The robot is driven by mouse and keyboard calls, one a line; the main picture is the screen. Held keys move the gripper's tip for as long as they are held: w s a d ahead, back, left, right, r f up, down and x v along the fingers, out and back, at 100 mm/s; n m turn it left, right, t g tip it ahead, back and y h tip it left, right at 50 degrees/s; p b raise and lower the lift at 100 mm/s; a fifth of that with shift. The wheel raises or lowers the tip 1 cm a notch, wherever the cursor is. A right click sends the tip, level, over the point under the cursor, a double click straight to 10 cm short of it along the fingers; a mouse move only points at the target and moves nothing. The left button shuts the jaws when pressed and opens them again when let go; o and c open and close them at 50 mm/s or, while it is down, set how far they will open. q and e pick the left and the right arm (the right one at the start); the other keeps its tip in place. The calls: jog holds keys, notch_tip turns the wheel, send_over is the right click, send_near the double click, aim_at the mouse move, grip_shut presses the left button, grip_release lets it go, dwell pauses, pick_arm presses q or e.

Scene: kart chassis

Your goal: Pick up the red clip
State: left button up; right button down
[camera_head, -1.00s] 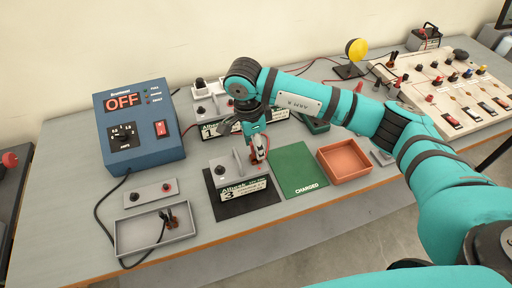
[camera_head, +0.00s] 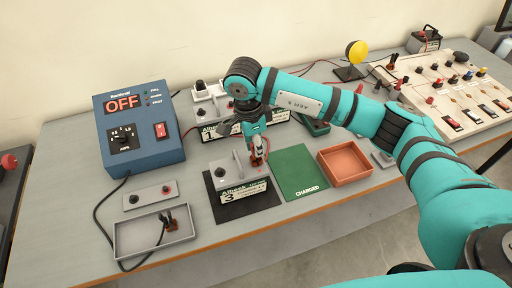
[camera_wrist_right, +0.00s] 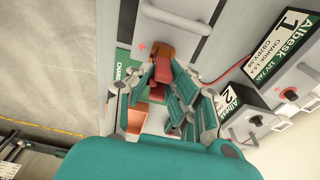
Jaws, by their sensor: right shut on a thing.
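The red clip (camera_head: 259,150) is at the right-hand end of the battery marked 3 (camera_head: 241,189), beside its grey handle. My right gripper (camera_head: 257,142) points down over that end of the battery and is shut on the clip. In the right wrist view the clip (camera_wrist_right: 162,66) shows red-orange between the fingers (camera_wrist_right: 163,78), close to a red plus mark on the battery top. I cannot tell whether the clip still touches the battery's terminal. My left gripper is not in view.
A blue charger (camera_head: 138,128) reading OFF stands at the left, with a grey tray (camera_head: 128,238) in front. A green CHARGED mat (camera_head: 300,172) and an orange tray (camera_head: 346,178) lie right of battery 3. Other batteries (camera_head: 276,118) stand behind my gripper.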

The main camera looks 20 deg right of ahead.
jog(key=shift+w+r, duration=0.1)
jog(key=shift+r, duration=0.3)
notch_tip(320, 180, up, 2)
jog(key=shift+r+b, duration=0.1)
jog(key=shift+b, duration=0.95)
jog(key=s+a+b, duration=0.2)
jog(key=s+a, duration=0.1)
jog(key=s, duration=0.4)
jog(key=s+a+r+b, duration=0.1)
jog(key=s+a+b, duration=0.1)
jog(key=s, duration=0.6)
jog(key=shift+a+r, duration=0.25)
jog(key=shift+a, duration=0.3)
